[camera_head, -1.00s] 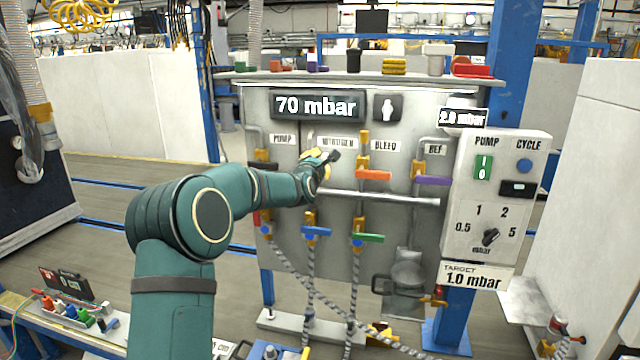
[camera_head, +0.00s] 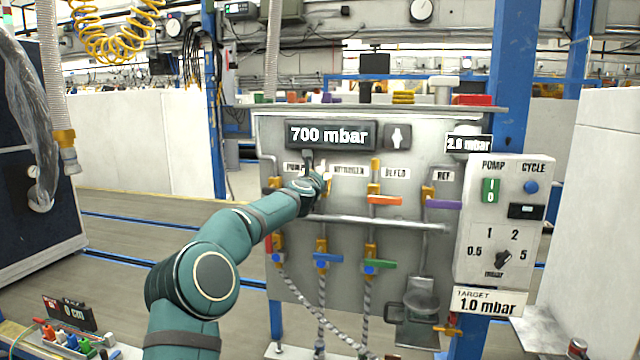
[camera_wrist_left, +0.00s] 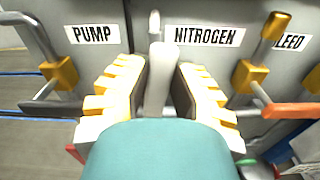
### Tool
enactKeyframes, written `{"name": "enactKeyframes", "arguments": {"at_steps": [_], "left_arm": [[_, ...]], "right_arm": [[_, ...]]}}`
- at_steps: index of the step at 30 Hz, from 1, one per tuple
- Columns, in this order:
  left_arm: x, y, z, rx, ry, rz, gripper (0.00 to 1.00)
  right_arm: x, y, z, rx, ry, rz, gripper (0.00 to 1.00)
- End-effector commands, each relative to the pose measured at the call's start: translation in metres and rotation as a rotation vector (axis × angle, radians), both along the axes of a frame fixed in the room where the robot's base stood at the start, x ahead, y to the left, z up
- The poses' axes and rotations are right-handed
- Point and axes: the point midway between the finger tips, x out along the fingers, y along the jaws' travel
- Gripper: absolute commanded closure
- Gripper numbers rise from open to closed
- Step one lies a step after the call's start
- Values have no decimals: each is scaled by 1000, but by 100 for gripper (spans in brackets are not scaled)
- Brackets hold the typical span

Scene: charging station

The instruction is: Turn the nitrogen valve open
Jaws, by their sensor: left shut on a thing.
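The nitrogen valve's pale grey handle (camera_wrist_left: 161,78) stands upright between the two yellow finger pads in the left wrist view, in line with the pipe behind it. My left gripper (camera_wrist_left: 160,95) is shut on this handle. In the head view my left gripper (camera_head: 316,178) is at the panel, just below and left of the NITROGEN label (camera_head: 349,171), and its wrist hides most of the valve. The large display (camera_head: 330,135) above reads 700 mbar. My right gripper is not in view.
The bleed valve's orange lever (camera_head: 385,200) and the ref valve's purple lever (camera_head: 444,204) point sideways to the right. Blue (camera_head: 327,258) and green (camera_head: 380,264) levers sit below the horizontal pipe (camera_head: 375,222). A control box (camera_head: 505,220) stands on the right.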

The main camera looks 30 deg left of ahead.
Motion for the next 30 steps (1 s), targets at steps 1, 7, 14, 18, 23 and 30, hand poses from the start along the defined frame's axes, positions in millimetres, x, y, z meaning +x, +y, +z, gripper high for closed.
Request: {"name": "enactKeyframes", "arguments": {"at_steps": [1, 7, 14, 18, 23, 30], "left_arm": [[-1, 2, 3, -26, -15, 3, 100], [-3, 7, 3, -102, -39, 3, 100], [-3, 8, 4, -140, -50, 2, 100], [-3, 9, 4, -145, -52, 2, 100], [-3, 9, 4, -145, -52, 2, 100], [-3, 9, 4, -145, -50, 2, 45]], "right_arm": [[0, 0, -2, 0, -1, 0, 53], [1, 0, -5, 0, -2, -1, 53], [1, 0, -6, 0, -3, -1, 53], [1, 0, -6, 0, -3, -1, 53], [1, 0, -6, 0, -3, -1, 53], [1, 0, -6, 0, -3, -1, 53]]}}
